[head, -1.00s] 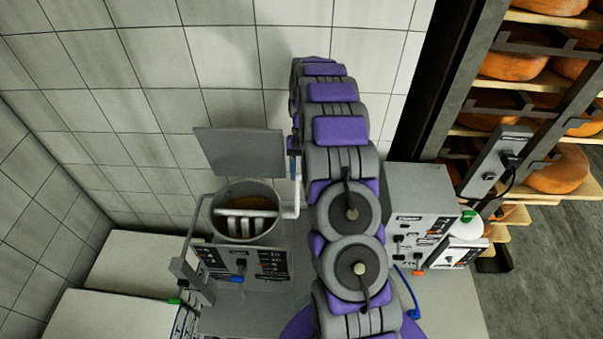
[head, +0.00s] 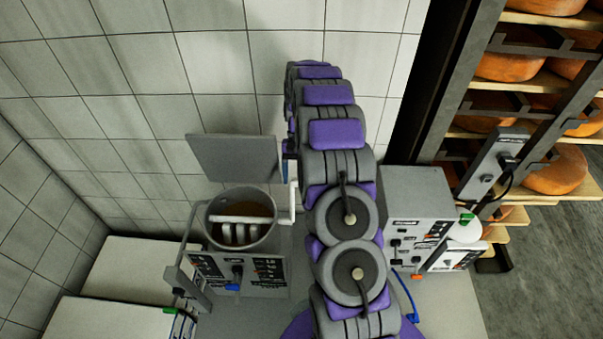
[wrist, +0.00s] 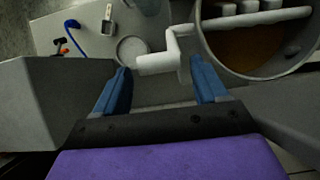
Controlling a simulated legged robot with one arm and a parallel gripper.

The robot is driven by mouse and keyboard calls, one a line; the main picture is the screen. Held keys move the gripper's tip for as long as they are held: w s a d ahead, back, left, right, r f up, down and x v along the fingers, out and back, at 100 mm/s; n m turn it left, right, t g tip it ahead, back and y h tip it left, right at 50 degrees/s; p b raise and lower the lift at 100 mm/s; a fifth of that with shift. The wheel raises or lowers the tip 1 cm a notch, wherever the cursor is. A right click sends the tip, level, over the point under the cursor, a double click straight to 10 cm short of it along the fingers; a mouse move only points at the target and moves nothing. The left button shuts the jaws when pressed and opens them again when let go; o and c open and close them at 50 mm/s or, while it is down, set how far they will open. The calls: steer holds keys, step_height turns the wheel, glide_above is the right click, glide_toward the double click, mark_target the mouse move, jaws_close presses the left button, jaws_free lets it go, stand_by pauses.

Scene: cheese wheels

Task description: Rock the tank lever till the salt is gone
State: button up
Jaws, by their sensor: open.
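The tank (head: 212,232) is a round grey pot holding brownish liquid, with a white bar and several paddles inside. It also shows at the upper right of the wrist view (wrist: 212,50). A white cranked lever (head: 293,205) sticks out of its right side. In the wrist view, the lever's handle end (wrist: 156,64) lies between my gripper's (wrist: 160,70) two blue fingers, which stand apart and are not closed on it. In the head view my arm hides most of the gripper; some blue shows beside the lever. I cannot make out any salt.
A grey square panel (head: 232,158) stands upright behind the tank. A control panel with a blue-ended switch (head: 235,283) is on the tank's front. A grey control box (head: 415,200) is right of my arm. Cheese wheels (head: 553,170) sit on racks at the far right.

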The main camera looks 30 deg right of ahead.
steer(key=p+v, duration=0.4)
steer(key=v, duration=0.8)
steer(key=shift+a+p, duration=0.3)
steer(key=shift+p, duration=0.1)
stand_by(0.4)
steer(key=shift+w+d+f, duration=0.1)
steer(key=shift+w+d, duration=0.05)
steer(key=shift+d, duration=0.15)
steer(key=shift+a, duration=0.15)
stand_by(0.4)
